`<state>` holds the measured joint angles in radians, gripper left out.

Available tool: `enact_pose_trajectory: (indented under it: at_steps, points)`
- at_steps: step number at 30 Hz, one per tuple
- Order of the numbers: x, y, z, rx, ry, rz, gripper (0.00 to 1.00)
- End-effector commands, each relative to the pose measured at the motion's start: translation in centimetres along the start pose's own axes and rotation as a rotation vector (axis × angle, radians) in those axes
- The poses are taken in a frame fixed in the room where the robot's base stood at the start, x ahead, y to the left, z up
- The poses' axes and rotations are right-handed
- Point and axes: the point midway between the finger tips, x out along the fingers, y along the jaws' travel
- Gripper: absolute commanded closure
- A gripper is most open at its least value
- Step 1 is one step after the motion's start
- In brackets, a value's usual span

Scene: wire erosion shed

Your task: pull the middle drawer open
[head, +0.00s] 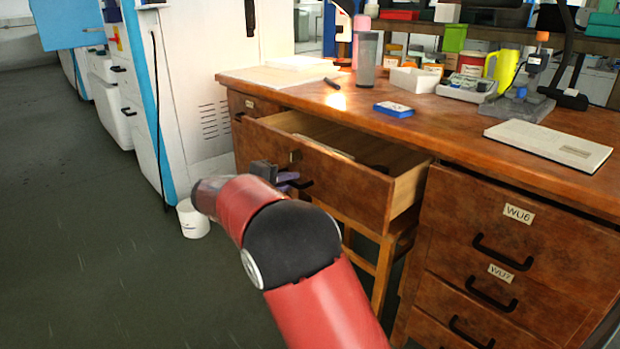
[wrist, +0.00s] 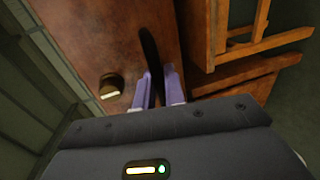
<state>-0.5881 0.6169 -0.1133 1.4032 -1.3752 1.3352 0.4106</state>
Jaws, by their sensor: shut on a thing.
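The middle drawer (head: 345,190) of the wooden desk stands pulled well out, its inside showing from above. Its dark handle (head: 303,184) is on the front, partly hidden by my gripper (head: 285,179). My gripper is at the drawer front, shut on this handle. In the wrist view my gripper's purple fingers (wrist: 159,88) stand close together against the brown drawer front (wrist: 95,35). The part of the handle between the fingers is mostly hidden.
The desk top (head: 335,100) carries a grey tumbler (head: 366,62), a blue box (head: 393,109), a notebook (head: 548,143) and tools. Right drawers (head: 495,250) are shut. A white bin (head: 193,218) stands on the floor beside a white cabinet (head: 205,85). Floor at the left is clear.

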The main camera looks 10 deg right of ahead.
Motion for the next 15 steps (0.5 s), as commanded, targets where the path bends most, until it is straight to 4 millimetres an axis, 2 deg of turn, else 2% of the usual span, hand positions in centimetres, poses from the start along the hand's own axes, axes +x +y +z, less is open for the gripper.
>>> enact_pose_trajectory:
  at_steps: [1,6,15]
  points:
    - [-1.4,-0.6,-0.1,-0.002,0.004,-0.003,1.0]
    - [-4.9,-1.2,-0.1,-0.002,0.003,-0.002,1.0]
    - [-8.4,-1.9,0.0,-0.002,0.001,-0.002,1.0]
